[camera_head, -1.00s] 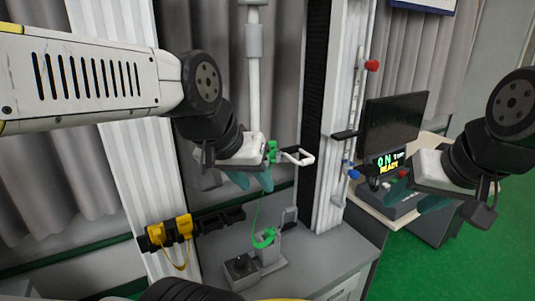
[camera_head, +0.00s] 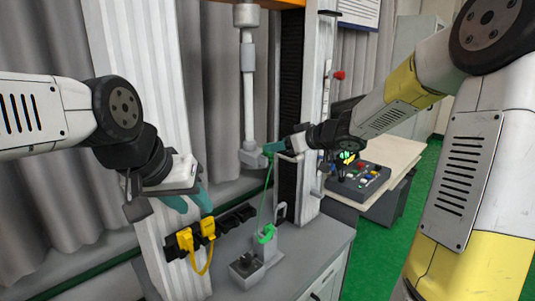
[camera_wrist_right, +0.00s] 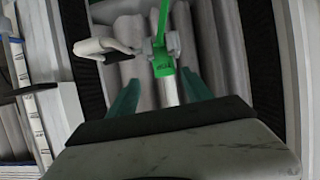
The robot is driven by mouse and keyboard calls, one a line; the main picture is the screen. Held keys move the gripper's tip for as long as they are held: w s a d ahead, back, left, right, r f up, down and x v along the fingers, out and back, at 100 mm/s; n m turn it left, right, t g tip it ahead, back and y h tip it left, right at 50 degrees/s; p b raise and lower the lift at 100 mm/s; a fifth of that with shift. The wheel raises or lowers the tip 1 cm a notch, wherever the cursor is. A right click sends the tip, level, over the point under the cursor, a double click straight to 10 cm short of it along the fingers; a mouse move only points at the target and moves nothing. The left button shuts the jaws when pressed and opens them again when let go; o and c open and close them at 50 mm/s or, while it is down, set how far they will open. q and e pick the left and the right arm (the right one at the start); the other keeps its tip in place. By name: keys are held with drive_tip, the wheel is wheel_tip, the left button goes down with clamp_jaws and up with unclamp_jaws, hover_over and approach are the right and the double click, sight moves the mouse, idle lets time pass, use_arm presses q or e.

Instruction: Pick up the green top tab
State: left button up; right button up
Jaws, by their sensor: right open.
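The green top tab (camera_wrist_right: 163,66) shows in the right wrist view, ahead of my right gripper (camera_wrist_right: 160,95) and between the lines of its two teal fingers. A green cord (camera_head: 266,190) runs down from there to a green lower piece (camera_head: 266,234) on the bench fixture. My left gripper (camera_head: 189,203) is open and empty at left, above the yellow clips.
Yellow clips (camera_head: 198,235) sit on a black rack in front of the left white column (camera_head: 135,110). The right column (camera_head: 310,100) stands close to my right gripper. A control box (camera_head: 358,180) with coloured buttons is on the side table. A grey bench (camera_head: 310,255) lies below.

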drive_tip(key=x, duration=0.4)
drive_tip(key=a+x, duration=0.1)
drive_tip(key=x, duration=0.2)
drive_tip(key=shift+s+r, duration=0.25)
drive_tip(key=shift+r, duration=0.05)
drive_tip(key=shift+w+a+f, duration=0.2)
drive_tip(key=shift+w+a, duration=0.05)
drive_tip(key=shift+w, duration=0.15)
clamp_jaws()
